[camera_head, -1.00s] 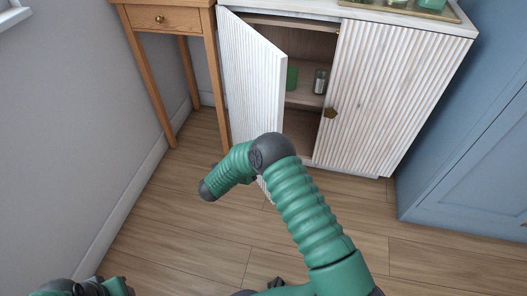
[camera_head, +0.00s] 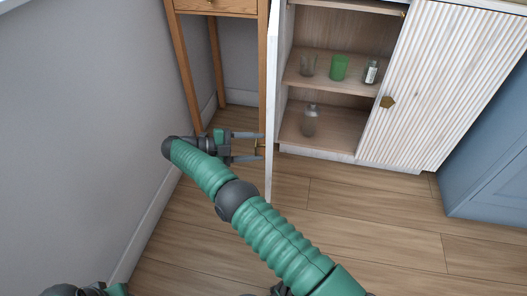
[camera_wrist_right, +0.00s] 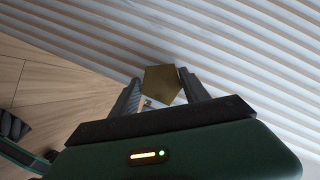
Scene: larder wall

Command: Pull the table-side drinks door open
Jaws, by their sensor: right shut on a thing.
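The table-side drinks door (camera_head: 272,95) is the white ribbed left door of the cabinet. It stands wide open, seen nearly edge-on in the head view, and its ribbed face fills much of the wrist view (camera_wrist_right: 235,45). My right gripper (camera_head: 258,147) is at the door's outer face, on the side toward the wooden table. It is shut on the brass knob, which shows as a pentagon (camera_wrist_right: 162,82) between the fingers in the wrist view. My left gripper is not in view; only a bit of my left arm shows at the lower left.
Inside the cabinet (camera_head: 290,75) are a clear glass (camera_head: 308,65), a green cup (camera_head: 339,67), a small jar (camera_head: 371,72) and a bottle (camera_head: 309,121). The right door (camera_head: 435,85) is shut. A wooden table (camera_head: 185,75) stands left, a blue cupboard (camera_head: 490,150) right. Front floor is clear.

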